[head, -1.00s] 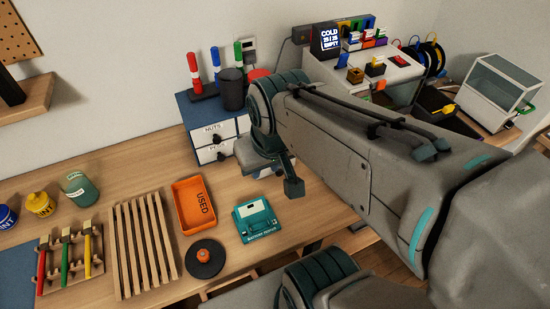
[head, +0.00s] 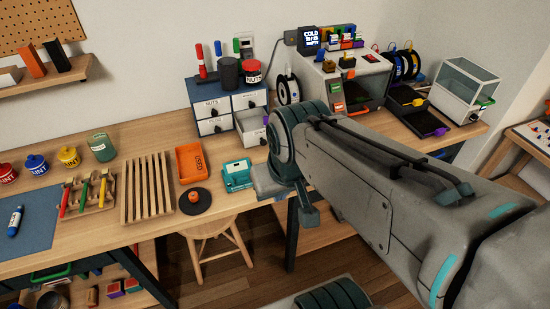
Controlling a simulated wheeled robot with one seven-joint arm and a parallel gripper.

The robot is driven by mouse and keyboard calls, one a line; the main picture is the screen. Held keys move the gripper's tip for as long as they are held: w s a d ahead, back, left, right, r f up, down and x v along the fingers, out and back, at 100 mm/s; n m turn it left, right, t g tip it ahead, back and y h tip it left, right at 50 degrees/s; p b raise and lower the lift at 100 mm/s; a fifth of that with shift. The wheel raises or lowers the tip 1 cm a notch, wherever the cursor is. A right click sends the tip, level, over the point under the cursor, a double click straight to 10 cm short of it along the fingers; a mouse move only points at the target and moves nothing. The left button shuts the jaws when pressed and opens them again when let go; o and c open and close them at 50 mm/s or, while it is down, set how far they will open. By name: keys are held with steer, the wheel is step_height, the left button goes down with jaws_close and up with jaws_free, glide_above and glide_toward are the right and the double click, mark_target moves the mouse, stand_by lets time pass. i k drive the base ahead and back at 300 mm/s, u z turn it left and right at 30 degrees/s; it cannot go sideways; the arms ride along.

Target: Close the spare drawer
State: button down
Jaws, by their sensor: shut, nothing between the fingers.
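A blue drawer cabinet (head: 199,90) with white drawer fronts stands on the bench against the wall. Its lower right drawer (head: 250,136) sticks out, open at the top, with something purple at its right side. Its label is too small to read, so I cannot confirm that it is the spare drawer. The upper right drawer (head: 249,100) and the two left drawers look closed. My arm's elbow is in front of and right of the open drawer in the picture. My gripper is not visible; my arm hides that part.
Jars and markers stand on the cabinet. A black spool (head: 289,87) and a printer (head: 345,80) are to its right. A teal box (head: 237,175), an orange tray (head: 190,163) and a wooden rack (head: 147,188) lie in front. A stool (head: 213,230) stands below the bench edge.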

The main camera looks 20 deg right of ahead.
mark_target(249, 123)
steer(key=k, duration=0.1)
steer(key=z, duration=0.9)
steer(key=i, duration=0.7)
steer(key=u, duration=1.45)
